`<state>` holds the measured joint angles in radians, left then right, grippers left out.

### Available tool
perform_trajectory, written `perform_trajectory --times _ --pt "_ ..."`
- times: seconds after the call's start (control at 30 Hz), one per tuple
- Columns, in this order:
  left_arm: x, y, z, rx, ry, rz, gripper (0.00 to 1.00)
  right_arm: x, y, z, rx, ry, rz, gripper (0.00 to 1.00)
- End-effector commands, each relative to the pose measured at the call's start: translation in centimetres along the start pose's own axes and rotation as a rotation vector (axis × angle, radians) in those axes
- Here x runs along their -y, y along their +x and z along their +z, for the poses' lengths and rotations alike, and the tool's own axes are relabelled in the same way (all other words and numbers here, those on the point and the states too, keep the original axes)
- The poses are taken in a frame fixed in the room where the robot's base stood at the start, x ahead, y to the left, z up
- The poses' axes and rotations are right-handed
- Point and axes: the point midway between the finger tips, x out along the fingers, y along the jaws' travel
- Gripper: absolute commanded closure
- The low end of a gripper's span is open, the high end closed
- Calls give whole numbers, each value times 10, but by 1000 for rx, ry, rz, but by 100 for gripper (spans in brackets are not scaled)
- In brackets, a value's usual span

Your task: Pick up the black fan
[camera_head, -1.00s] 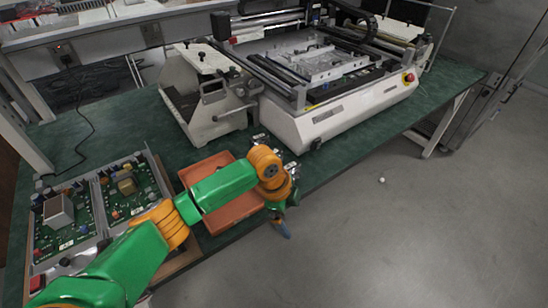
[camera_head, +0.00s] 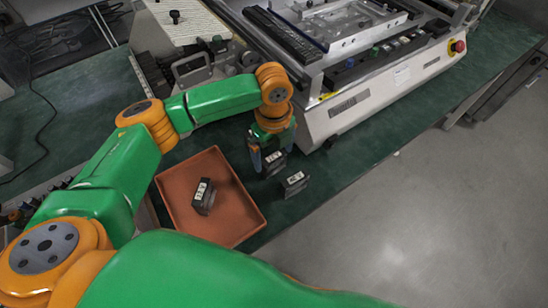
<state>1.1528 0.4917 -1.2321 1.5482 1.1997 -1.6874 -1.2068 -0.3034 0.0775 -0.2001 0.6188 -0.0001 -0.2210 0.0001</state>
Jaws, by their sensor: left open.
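Several small black fans with pale labels are in view. One black fan (camera_head: 274,162) stands on the green table at my left gripper (camera_head: 270,158), which points down. The gripper is open, with its fingers close around or beside this fan; I cannot tell whether they touch it. A second black fan (camera_head: 295,183) stands on the table just to the right and nearer the front edge. A third black fan (camera_head: 203,197) lies inside the orange-red tray (camera_head: 245,222). My right gripper is out of view.
A large white machine (camera_head: 350,112) stands behind and to the right of the gripper. A smaller grey device (camera_head: 185,35) stands at the back. The green table's (camera_head: 375,150) front edge runs close to the second fan, with grey floor beyond.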

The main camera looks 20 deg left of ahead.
Motion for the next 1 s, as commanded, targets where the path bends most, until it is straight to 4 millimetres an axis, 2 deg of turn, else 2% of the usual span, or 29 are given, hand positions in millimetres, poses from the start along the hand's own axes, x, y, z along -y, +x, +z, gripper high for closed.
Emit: perform_trajectory --times 0.13,0.33,0.37,0.6,0.87,1.0 --pt "0 20 0 0 -1 1 0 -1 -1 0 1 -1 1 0" --pt "0 22 0 1 -1 -2 0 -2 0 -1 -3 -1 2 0" --pt "0 22 0 1 -1 -2 5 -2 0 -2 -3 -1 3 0" --pt "0 22 0 1 -1 -2 70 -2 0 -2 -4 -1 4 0" --pt "0 20 0 1 -1 -3 72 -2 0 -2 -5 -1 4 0" --pt "1 6 0 1 0 -4 72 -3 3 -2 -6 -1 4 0"
